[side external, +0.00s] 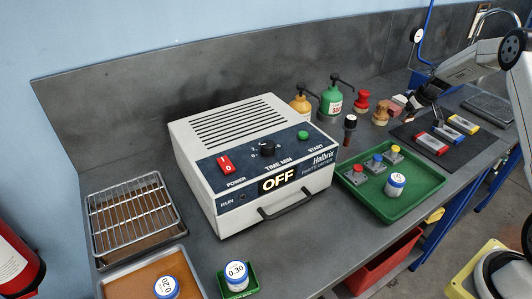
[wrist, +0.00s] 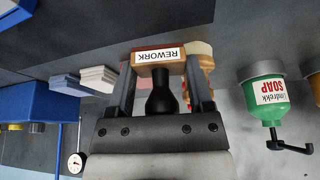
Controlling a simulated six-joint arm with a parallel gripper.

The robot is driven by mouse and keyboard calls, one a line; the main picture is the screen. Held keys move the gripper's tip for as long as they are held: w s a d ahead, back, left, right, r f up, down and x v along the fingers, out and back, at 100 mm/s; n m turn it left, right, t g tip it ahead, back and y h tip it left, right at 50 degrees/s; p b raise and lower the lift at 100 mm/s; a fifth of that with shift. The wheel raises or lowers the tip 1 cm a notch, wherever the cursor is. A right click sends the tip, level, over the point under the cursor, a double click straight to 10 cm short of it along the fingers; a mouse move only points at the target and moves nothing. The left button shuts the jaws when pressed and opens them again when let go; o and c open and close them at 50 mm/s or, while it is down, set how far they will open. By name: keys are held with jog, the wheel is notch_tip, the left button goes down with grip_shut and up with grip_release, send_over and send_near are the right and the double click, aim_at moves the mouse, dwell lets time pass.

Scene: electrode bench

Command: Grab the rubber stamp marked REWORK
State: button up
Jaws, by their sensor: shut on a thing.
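The rubber stamp marked REWORK (wrist: 160,56) shows in the wrist view with its white label upside down, a wooden-brown block and a dark handle. My gripper (wrist: 159,80) has one finger on each side of it and is shut on it. In the side external view my gripper (side external: 413,108) is low over the back of the bench, beside the small blocks near the dark mat. The stamp's label cannot be read there, and I cannot tell whether the stamp touches the bench.
Green (side external: 332,98) and yellow (side external: 301,104) pump bottles are farther left. A dark mat (side external: 408,130) with coloured boxes and a green tray (side external: 420,196) lie in front.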

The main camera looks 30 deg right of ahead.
jog(key=s+a+r, duration=0.7)
jog(key=s+r, duration=0.2)
jog(key=s, duration=0.2)
jog(key=shift+s+a+r, duration=0.15)
jog(key=shift+s+r, duration=0.05)
dwell(1.2)
